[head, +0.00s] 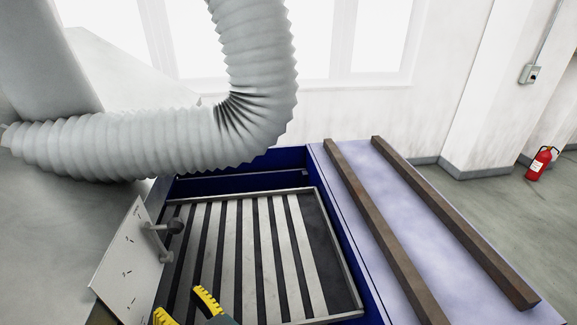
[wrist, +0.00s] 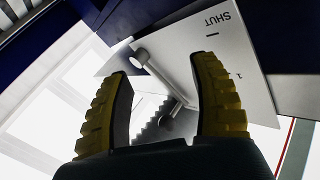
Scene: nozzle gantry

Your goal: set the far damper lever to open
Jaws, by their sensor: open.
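A white damper panel (head: 118,262) stands tilted at the left edge of the slatted bed in the head view. In the wrist view the panel (wrist: 240,85) carries the word SHUT and tick marks. There the grey lever (wrist: 160,75) shows between my fingers, with a dark knob (wrist: 172,124) beyond. My gripper (head: 185,305) has yellow ribbed fingers, open and empty; the wrist view also shows it (wrist: 162,72). I cannot tell which lever is the far one, nor any contact.
A large grey corrugated hose (head: 130,140) hangs over the back left. The slatted bed (head: 335,245) has a raised rim. Two brown bars (head: 385,240) lie on the pale surface at right. A red fire extinguisher (head: 541,163) stands on the far floor.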

